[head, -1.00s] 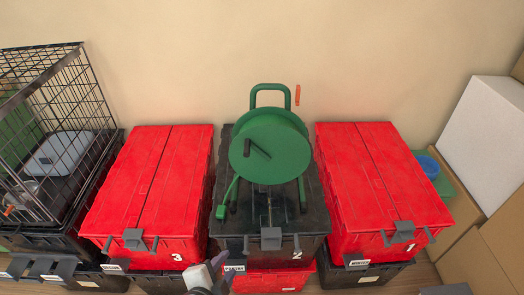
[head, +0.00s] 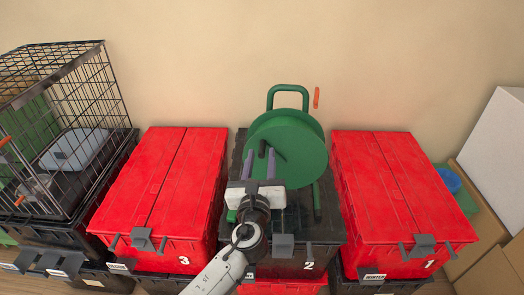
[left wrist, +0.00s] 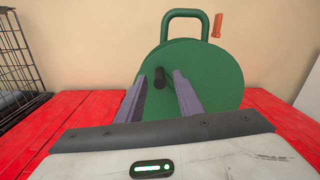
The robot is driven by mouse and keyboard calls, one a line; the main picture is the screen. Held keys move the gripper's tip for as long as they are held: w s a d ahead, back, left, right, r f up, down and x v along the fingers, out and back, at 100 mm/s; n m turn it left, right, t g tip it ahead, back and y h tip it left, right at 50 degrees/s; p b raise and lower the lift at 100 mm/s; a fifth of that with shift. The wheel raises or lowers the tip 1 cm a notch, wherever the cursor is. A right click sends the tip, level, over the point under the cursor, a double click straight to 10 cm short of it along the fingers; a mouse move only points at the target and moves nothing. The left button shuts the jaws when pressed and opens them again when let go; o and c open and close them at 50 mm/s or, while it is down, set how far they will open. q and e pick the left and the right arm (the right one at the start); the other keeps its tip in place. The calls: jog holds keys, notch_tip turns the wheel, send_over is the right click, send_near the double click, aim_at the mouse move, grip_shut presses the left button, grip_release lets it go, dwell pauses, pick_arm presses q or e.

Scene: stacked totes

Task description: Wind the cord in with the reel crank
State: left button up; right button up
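The green cord reel (head: 302,150) stands upright on the black tote marked 2, with its round face towards me. Its dark crank (head: 262,148) sticks out from that face and also shows in the left wrist view (left wrist: 158,78). My left gripper (head: 259,158) is in front of the reel, its two fingers apart and pointing at the face. In the left wrist view my left gripper (left wrist: 161,79) has the crank knob lined up between its fingertips; contact cannot be told. The cord and the lower reel are largely hidden behind the gripper. My right gripper is not in view.
Red-lidded totes marked 3 (head: 135,195) and 1 (head: 400,185) flank the reel closely. A wire cage (head: 85,100) stands at the left and boxes (head: 495,145) at the right. An orange piece (head: 316,97) shows beside the reel's carrying handle.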

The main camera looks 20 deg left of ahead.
aim_at(263, 141)
pick_arm(q)
jog(key=shift+x, duration=1.65)
grip_shut()
